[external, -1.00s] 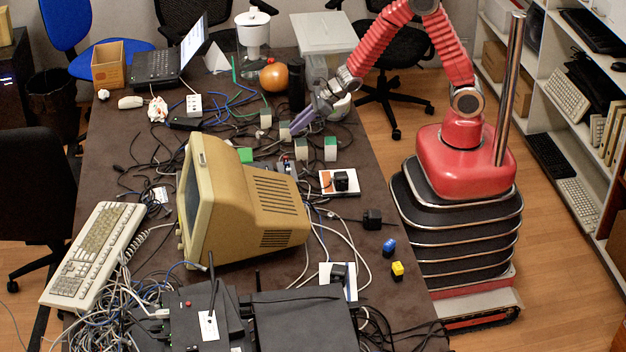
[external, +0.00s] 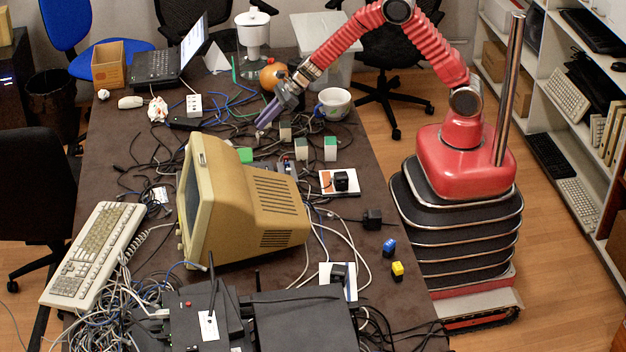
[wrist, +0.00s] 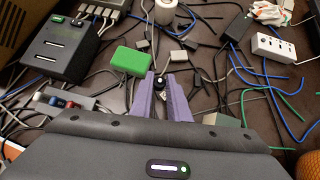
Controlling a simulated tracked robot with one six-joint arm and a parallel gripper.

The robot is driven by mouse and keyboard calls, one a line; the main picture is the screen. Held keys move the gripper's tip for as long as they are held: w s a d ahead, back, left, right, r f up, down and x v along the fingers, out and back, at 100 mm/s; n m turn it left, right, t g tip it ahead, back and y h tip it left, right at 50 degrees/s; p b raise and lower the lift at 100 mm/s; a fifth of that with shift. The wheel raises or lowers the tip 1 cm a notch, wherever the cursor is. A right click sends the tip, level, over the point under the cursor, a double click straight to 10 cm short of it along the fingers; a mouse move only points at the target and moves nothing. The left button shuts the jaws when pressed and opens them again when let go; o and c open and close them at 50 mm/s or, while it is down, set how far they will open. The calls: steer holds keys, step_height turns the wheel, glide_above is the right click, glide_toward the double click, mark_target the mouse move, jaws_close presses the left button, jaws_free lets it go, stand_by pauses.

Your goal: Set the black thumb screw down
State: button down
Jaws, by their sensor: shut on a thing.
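My gripper (wrist: 160,77) has two purple fingers, closed around a small black thumb screw (wrist: 159,85) near their tips in the wrist view. In the external view my gripper (external: 264,125) points down and left over the cable-strewn middle of the dark table (external: 345,240). The screw cannot be made out there. In the wrist view the fingertips appear over dark tabletop and cables, just right of a green block (wrist: 132,61). I cannot tell how high the screw is above the table.
Small pale blocks (external: 301,149) stand near my gripper. A beige monitor (external: 250,205) is in front of it. A white power strip (wrist: 273,46) and loose cables leave little bare table nearby.

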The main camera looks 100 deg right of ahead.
steer(key=w+d+r+n+g+y, duration=0.1)
steer(key=w+d+n+g+y, duration=0.2)
steer(key=w+n+y, duration=0.2)
steer(key=w+n, duration=0.2)
steer(key=n, duration=0.1)
steer(key=shift+r+y, duration=0.3)
steer(key=shift+r, duration=0.1)
stand_by(0.8)
steer(key=shift+d, duration=0.1)
glide_above(245, 144)
steer(key=shift+f, duration=3.15)
steer(key=shift+f, duration=1.9)
